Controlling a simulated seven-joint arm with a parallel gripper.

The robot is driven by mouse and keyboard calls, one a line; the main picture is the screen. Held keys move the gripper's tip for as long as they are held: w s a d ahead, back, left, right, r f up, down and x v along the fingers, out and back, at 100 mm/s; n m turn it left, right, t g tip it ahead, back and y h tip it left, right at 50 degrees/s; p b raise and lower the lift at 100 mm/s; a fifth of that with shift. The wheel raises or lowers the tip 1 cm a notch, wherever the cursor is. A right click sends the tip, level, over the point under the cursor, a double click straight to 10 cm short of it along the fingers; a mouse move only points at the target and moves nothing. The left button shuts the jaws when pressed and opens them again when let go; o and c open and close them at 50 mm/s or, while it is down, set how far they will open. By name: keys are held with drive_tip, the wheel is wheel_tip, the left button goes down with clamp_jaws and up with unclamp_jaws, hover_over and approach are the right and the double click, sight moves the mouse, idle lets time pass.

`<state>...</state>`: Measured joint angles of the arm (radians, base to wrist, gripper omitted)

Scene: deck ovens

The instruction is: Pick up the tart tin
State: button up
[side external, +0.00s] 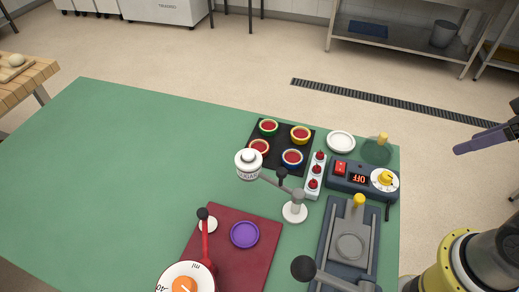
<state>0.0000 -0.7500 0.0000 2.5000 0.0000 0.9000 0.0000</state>
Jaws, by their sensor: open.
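A round purple dish (244,234) lies on a dark red mat (262,252) at the lower middle of the side external view. It is the thing that looks most like a tart tin, but I cannot be sure. My gripper (486,137) is at the right edge, partly cut off by the frame. It is open, off to the right of the table and well apart from the purple dish. Nothing shows between its visible parts.
The green table's left side (110,170) is clear.

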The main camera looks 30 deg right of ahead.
drive_tip(key=o, duration=0.5)
drive_tip(key=shift+o, duration=0.2)
